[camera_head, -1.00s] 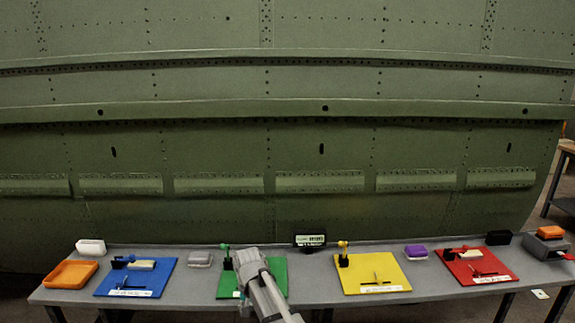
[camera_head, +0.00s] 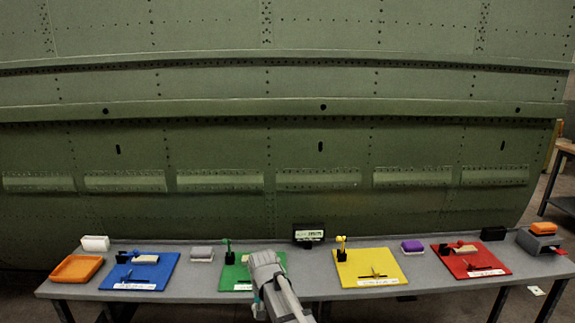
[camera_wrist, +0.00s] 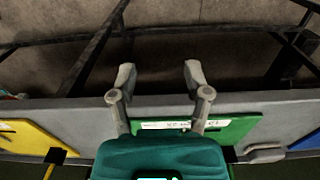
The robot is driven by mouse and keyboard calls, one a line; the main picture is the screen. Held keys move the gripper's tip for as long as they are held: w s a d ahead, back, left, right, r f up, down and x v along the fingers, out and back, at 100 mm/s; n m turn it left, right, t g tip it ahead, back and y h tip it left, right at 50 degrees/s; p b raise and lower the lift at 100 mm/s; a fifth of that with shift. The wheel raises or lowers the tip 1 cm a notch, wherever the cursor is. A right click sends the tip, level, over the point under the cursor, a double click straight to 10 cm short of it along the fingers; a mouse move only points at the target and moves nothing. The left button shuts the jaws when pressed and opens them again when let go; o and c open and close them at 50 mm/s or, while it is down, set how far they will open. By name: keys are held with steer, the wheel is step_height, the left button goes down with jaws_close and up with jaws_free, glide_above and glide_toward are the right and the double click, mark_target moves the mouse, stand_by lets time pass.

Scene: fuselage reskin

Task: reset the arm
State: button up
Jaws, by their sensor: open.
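My gripper (camera_wrist: 158,80) is open and empty in the wrist view, its two fingers apart. Beyond the fingertips are the grey table's edge and the floor. The green mat (camera_wrist: 235,128) lies below the fingers, with a white label strip (camera_wrist: 175,125) between them. In the head view my arm reaches in from the bottom middle and covers part of the green mat (camera_head: 232,277). My fingertips are hidden there.
The grey table (camera_head: 320,275) also bears a blue mat (camera_head: 160,270), a yellow mat (camera_head: 385,265), a red mat (camera_head: 490,260), an orange tray (camera_head: 76,269) and a small black display (camera_head: 308,233). The green fuselage panel (camera_head: 300,80) stands behind. Dark table legs and bars (camera_wrist: 95,50) show below the edge.

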steer(key=s+d, duration=0.4)
steer(key=d, duration=0.4)
steer(key=s+d+r+p, duration=0.1)
steer(key=s+d, duration=0.3)
steer(key=d, duration=0.4)
steer(key=s+d, duration=0.4)
steer(key=d, duration=0.3)
steer(key=shift+s+d+r, duration=0.25)
steer(key=shift+s+d, duration=0.05)
steer(key=shift+d, duration=0.1)
steer(key=shift+a, duration=0.1)
